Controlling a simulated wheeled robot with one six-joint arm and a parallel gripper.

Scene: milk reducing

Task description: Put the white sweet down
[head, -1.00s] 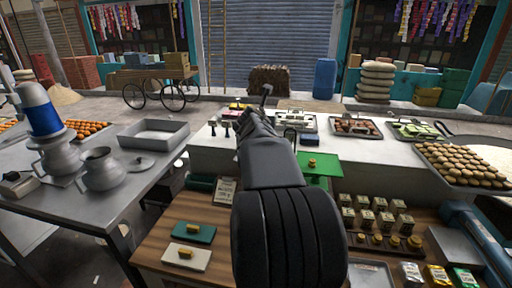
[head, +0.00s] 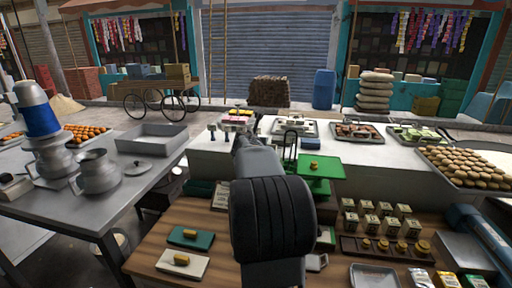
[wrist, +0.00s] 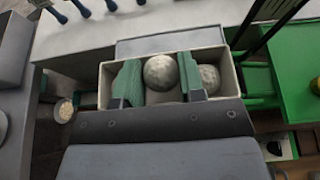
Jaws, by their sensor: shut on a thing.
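The wrist view shows my gripper (wrist: 159,84) with its two green-padded fingers on either side of a round white sweet (wrist: 161,71). The gripper is shut on this sweet. The fingers and the sweet are over or inside a cream-walled open box (wrist: 109,70). A second white sweet (wrist: 209,78) is in the box, just right of the right finger. I cannot tell whether the held sweet touches the box floor. In the head view my forearm hides the fingers, the held sweet and the box.
A green scale (wrist: 296,70) stands close to the right of the box; its pan also shows in the head view (head: 318,168). Trays of sweets (head: 357,131) line the white counter (head: 345,150) behind. A wooden surface (head: 205,215) with packets lies in front.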

